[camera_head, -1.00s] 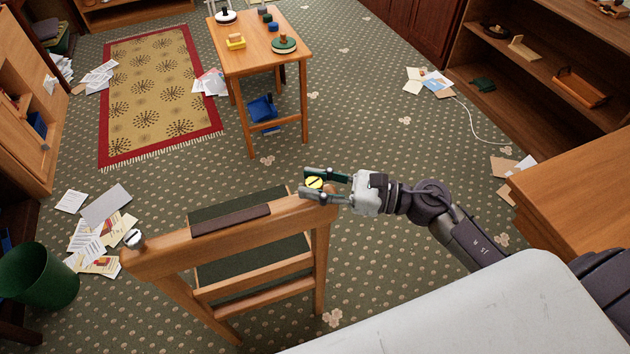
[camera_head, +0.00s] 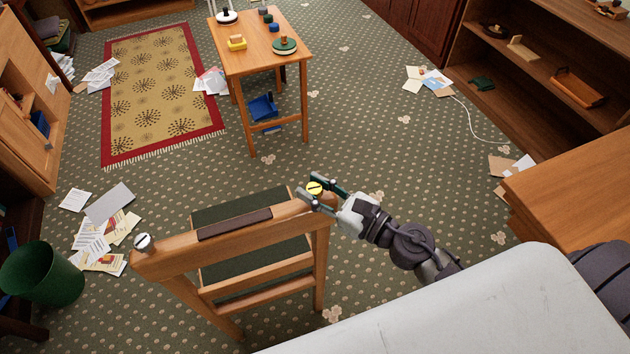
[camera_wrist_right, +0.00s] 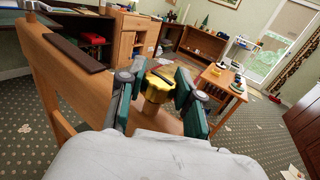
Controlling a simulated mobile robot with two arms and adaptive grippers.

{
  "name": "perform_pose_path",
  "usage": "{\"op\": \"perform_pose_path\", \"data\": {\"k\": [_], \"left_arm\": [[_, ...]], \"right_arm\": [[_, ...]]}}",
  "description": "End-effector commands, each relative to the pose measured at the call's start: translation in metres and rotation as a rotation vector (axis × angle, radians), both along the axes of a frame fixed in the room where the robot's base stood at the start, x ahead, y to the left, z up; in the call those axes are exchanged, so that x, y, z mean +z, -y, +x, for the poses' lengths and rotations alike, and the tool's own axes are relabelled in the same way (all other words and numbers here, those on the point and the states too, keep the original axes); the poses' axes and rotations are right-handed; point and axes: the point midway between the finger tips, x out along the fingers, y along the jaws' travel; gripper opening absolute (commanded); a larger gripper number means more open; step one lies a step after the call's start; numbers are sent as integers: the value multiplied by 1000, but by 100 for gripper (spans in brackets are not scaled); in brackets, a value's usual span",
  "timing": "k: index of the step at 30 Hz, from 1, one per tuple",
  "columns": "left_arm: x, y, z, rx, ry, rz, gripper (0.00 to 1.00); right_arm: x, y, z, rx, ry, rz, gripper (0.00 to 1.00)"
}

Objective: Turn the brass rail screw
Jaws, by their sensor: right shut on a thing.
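The brass rail screw (camera_head: 314,187) is a yellow slotted knob at the right end of the wooden chair's top rail (camera_head: 265,221). My right gripper (camera_head: 315,189) is shut on it, with one green-padded finger on each side. In the right wrist view the brass screw (camera_wrist_right: 157,86) stands upright on the rail between the two fingers, its slot showing on top. A silver-coloured screw (camera_head: 142,241) sits at the left end of the same rail. My left gripper is not in view.
A small wooden table (camera_head: 258,58) with toys stands beyond the chair. Papers (camera_head: 105,225) and a green bin (camera_head: 42,273) lie to the left. A wooden cabinet (camera_head: 575,190) stands at the right. The carpet between chair and table is clear.

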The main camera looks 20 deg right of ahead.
Motion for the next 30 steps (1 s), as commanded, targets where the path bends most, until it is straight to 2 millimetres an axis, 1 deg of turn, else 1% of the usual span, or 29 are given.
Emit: {"op": "perform_pose_path", "data": {"k": [1, 3, 12, 18, 29, 30], "left_arm": [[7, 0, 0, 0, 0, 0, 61], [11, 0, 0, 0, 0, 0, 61], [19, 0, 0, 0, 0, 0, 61], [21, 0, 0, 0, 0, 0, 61], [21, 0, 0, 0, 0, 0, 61], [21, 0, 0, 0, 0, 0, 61]], "right_arm": [[4, -1, -1, -34, -2, 3, 0], [3, -1, 0, -82, -1, 4, 0], [2, -1, 0, -218, -1, 3, 0], [1, -1, 0, -251, 1, 2, 0], [1, 0, 0, -255, 2, 0, 0], [1, 0, 0, -255, 2, 1, 36]]}}
